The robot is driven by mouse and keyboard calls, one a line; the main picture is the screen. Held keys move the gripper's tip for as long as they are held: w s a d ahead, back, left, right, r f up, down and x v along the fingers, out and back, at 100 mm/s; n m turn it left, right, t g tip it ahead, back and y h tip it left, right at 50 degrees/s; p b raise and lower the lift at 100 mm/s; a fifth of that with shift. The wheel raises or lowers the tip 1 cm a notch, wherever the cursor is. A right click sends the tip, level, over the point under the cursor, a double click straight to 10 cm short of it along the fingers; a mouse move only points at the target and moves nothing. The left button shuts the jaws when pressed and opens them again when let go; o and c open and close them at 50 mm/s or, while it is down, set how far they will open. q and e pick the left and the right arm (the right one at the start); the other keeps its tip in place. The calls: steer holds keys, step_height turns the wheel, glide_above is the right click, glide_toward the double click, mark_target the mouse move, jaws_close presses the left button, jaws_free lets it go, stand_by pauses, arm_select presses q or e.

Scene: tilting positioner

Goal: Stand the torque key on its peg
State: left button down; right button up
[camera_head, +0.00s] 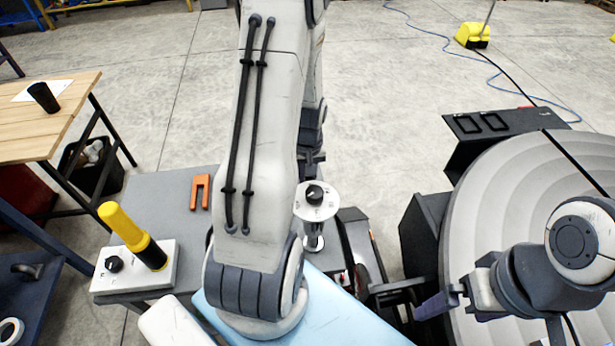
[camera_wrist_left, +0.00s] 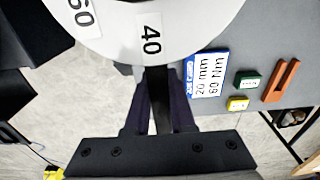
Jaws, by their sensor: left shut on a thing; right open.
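A yellow-handled tool with a black lower part, which looks like the torque key (camera_head: 127,229), stands on a white block (camera_head: 103,277) at the lower left. The peg cannot be seen under it. In the left wrist view my left gripper (camera_wrist_left: 160,85) is shut on a dark bar at the edge of a white numbered dial (camera_wrist_left: 130,25). This dial, with a black knob, also shows in the head view (camera_head: 323,213). My right gripper (camera_head: 418,294) is open and empty, left of the big round plate.
The grey bench (camera_head: 150,195) carries an orange fork-shaped piece (camera_head: 200,192). A label card (camera_wrist_left: 206,75), a green button (camera_wrist_left: 247,80) and a yellow button (camera_wrist_left: 238,103) lie beside the dial. The large grey round plate (camera_head: 500,190) fills the right side. A wooden table (camera_head: 35,130) stands far left.

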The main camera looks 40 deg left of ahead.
arm_select(q)
steer(key=shift+f+b, duration=1.85)
steer(key=shift+f, duration=0.65)
steer(key=shift+f+b, duration=1.3)
steer(key=shift+f, duration=0.15)
steer(key=shift+c, duration=1)
jaws_free()
step_height(320, 180, up, 7)
steer(key=p, duration=0.6)
steer(key=shift+r, duration=0.1)
steer(key=shift+s, duration=0.1)
